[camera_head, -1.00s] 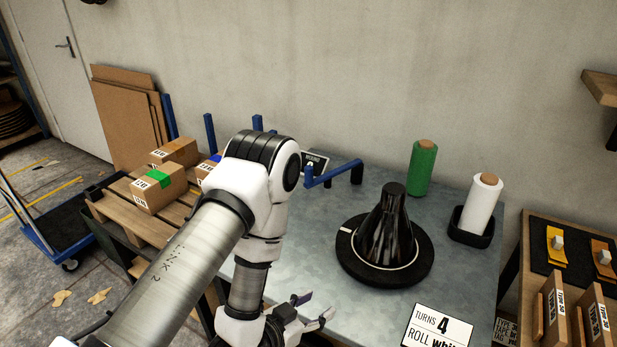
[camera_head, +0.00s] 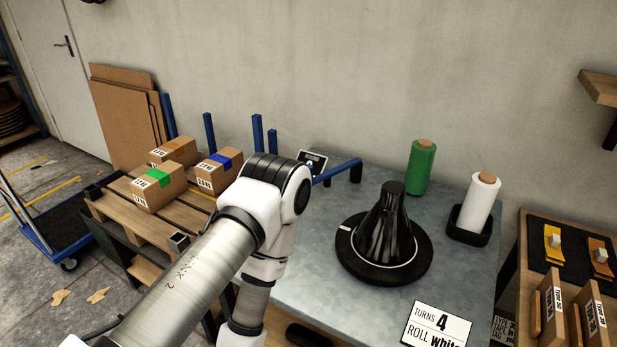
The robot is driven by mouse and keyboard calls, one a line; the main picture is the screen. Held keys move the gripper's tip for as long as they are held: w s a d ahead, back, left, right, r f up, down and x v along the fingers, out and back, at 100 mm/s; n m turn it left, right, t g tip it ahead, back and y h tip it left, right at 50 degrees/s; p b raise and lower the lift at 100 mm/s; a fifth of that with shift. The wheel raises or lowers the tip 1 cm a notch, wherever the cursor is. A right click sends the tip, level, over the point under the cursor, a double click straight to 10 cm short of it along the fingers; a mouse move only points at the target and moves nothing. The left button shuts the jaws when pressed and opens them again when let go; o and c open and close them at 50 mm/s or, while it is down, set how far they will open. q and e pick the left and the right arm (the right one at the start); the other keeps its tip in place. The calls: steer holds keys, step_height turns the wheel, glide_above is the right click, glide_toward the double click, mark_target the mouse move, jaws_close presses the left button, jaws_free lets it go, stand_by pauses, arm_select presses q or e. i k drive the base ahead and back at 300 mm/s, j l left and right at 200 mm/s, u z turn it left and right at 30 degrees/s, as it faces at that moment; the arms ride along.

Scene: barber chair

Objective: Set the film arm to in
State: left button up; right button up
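The blue film arm (camera_head: 338,172) is at the back of the grey metal table. It is a blue bar that runs left from a dark post, and its left end is hidden behind my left arm. A black cone (camera_head: 389,225) stands on a round black turntable (camera_head: 347,258) with a white mark on its left rim. A small dark sign (camera_head: 314,160) stands behind the bar, and its text is too small to read. My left arm crosses the middle of the view and bends down past the bottom edge, so its gripper fingers do not show. My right gripper is out of view.
A green roll (camera_head: 420,168) and a white roll (camera_head: 481,203) in a black holder stand at the table's back right. A card (camera_head: 437,325) reads "TURNS 4 ROLL white". Boxes sit on a wooden pallet (camera_head: 148,226) at left. The table's middle right is clear.

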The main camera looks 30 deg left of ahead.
mark_target(326, 176)
steer(key=j, duration=0.75)
steer(key=k+j, duration=0.15)
steer(key=j, duration=1.3)
steer(key=k, duration=0.05)
